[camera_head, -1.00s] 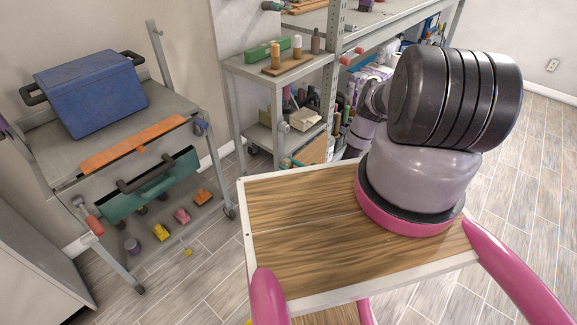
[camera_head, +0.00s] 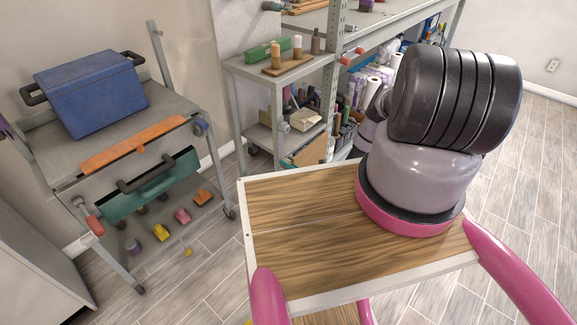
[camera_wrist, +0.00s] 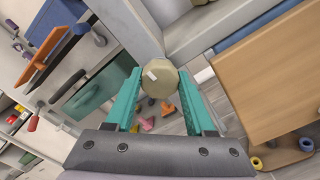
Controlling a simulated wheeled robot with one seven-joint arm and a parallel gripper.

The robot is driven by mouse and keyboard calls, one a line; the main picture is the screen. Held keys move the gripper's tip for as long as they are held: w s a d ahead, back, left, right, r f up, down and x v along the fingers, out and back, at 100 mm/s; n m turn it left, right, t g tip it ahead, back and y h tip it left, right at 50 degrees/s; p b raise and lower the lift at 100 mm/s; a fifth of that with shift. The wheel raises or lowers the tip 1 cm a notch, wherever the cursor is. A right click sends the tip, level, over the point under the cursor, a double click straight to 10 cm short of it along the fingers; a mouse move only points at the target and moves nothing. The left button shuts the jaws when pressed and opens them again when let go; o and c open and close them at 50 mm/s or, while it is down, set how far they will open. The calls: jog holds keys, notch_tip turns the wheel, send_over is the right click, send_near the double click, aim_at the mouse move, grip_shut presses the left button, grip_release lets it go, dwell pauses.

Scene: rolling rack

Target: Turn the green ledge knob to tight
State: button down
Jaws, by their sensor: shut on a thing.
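My gripper (camera_wrist: 160,76) is shut on this knob, one finger on each side. A small pale block (camera_wrist: 204,75) lies just right of the right fingertip. The knob's mounting is mostly hidden behind it, beside a grey upright post (camera_wrist: 134,28). In the head view, the gripper and the held knob are hidden behind my arm. I see no readable tight marking.
A grey shelf unit (camera_head: 232,72) with bottles and boxes stands behind. Tiled floor (camera_head: 205,285) is open between cart and me.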

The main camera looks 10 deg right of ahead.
jog(key=shift+s+f+m, duration=0.15)
jog(key=shift+m, duration=0.25)
jog(key=shift+c, duration=1.3)
grip_release()
jog(key=v, duration=1)
jog(key=shift+s+d, duration=0.25)
jog(key=shift+s, duration=0.05)
